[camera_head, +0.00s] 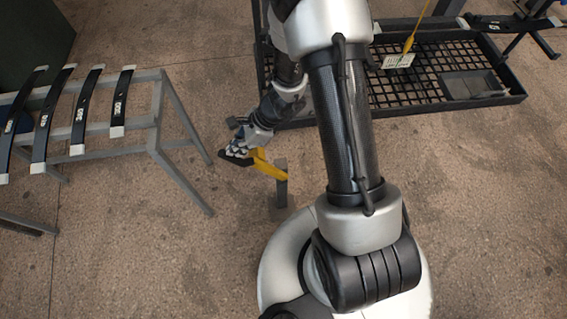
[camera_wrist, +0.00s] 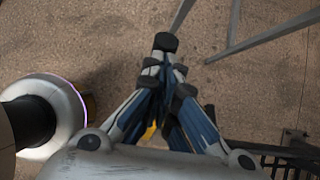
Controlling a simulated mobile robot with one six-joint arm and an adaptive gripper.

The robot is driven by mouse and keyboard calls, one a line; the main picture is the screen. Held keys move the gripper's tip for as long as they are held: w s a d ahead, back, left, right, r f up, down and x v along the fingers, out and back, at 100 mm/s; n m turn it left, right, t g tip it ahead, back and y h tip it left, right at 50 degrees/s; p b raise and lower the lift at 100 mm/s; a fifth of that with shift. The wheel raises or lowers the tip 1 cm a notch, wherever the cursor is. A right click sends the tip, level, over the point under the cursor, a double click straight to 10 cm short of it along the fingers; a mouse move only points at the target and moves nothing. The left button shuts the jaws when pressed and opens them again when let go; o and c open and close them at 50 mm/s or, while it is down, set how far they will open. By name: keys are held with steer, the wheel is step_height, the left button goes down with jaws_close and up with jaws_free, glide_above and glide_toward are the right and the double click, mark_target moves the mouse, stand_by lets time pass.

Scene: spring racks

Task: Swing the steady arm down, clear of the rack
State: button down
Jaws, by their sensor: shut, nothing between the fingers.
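A short yellow bar (camera_head: 268,166), which looks like the steady arm, sits on a small grey post (camera_head: 281,187) in the head view. It slopes up to the left from the post. My gripper (camera_head: 238,156) is shut and empty at the bar's upper left end; I cannot tell whether they touch. In the wrist view my closed fingers (camera_wrist: 166,55) point at the floor, and a bit of yellow (camera_wrist: 150,131) shows behind them. The grey rack (camera_head: 155,120) stands to the left, with several dark leaf springs (camera_head: 83,105) lying across it. A floor gap separates it from my gripper.
A black mesh tray (camera_head: 515,95) is at the upper right, with a yellow rod (camera_head: 412,40) and a pale tag (camera_head: 398,61) over it. A dark green cabinet (camera_head: 35,40) is at the upper left. Bare floor (camera_head: 150,240) lies in front of the rack.

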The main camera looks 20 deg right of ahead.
steer(key=shift+w+a, duration=1.15)
steer(key=shift+a, duration=3)
steer(key=shift+s+d, duration=0.3)
steer(key=shift+d, duration=0.7)
steer(key=shift+s+d, duration=0.25)
steer(key=shift+d, duration=0.7)
steer(key=shift+s+d, duration=0.3)
steer(key=shift+d, duration=0.7)
steer(key=s+r+n, duration=0.3)
steer(key=r+n, duration=0.3)
steer(key=r, duration=0.5)
steer(key=s+r+n, duration=0.4)
steer(key=r+n, duration=0.2)
steer(key=r, duration=0.4)
steer(key=s+d+r+n+t+h, duration=0.2)
steer(key=s+d+r+n+h, duration=0.4)
steer(key=s+d+r+n, duration=0.3)
steer(key=s+d, duration=0.1)
steer(key=s, duration=0.2)
steer(key=shift+s+d+r+t+h, duration=0.3)
steer(key=shift+d+r+t, duration=0.05)
steer(key=shift+r+t, duration=0.05)
